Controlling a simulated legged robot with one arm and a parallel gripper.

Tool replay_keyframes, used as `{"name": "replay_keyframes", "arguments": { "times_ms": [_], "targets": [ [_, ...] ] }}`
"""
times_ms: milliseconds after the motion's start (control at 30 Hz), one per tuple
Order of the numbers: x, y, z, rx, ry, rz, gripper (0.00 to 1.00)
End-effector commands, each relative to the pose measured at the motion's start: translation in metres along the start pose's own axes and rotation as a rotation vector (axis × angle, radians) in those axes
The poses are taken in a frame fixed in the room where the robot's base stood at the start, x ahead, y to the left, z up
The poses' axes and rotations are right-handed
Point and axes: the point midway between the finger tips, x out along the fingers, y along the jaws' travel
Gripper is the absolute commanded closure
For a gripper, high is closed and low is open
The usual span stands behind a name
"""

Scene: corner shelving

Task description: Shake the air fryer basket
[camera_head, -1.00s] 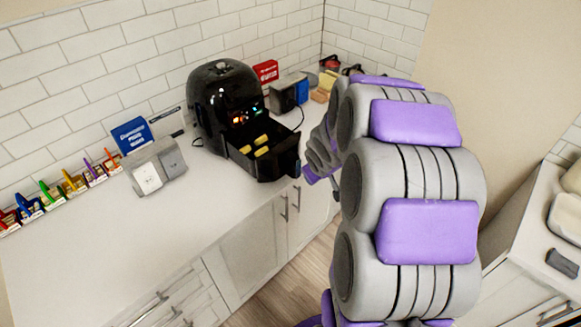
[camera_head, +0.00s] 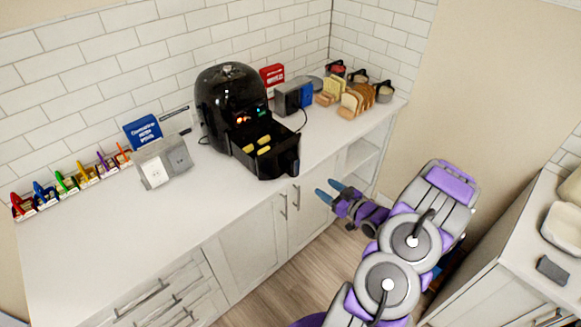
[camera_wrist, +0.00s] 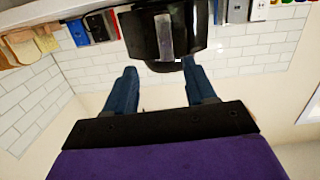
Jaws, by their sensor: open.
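The black air fryer (camera_head: 228,98) stands on the counter against the tiled wall. Its basket (camera_head: 280,162) is pulled out toward the counter's front edge, with several yellow pieces (camera_head: 263,145) inside. My gripper (camera_head: 329,190) is open and empty, in front of the counter edge and to the right of the basket, apart from it. In the wrist view my two blue fingers (camera_wrist: 160,72) are spread, pointing at the dark basket front (camera_wrist: 145,38). A lighter vertical strip, apparently the handle (camera_wrist: 164,36), lies above and between the fingertips.
Bread slices (camera_head: 352,101) and several lidded pots (camera_head: 383,91) stand at the counter's right end. A grey socket box (camera_head: 163,162) and blue box (camera_head: 143,131) stand left of the fryer. Another counter (camera_head: 520,220) stands at right.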

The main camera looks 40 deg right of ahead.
Motion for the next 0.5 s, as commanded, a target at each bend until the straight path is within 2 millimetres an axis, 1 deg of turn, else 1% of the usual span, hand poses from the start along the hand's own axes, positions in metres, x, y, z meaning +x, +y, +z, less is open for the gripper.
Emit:
{"name": "replay_keyframes", "arguments": {
  "times_ms": [33,100,233,367,500],
  "targets": [
    [-0.008,0.000,0.002,0.017,0.031,0.004,0.45],
    [-0.014,-0.001,0.001,0.029,0.070,0.003,0.45],
    [-0.017,-0.003,0.001,0.039,0.099,0.000,0.45],
    [-0.008,-0.003,0.000,0.038,0.102,-0.002,0.45],
    [0.011,-0.004,-0.002,0.036,0.101,-0.004,0.45]
  ]
}}
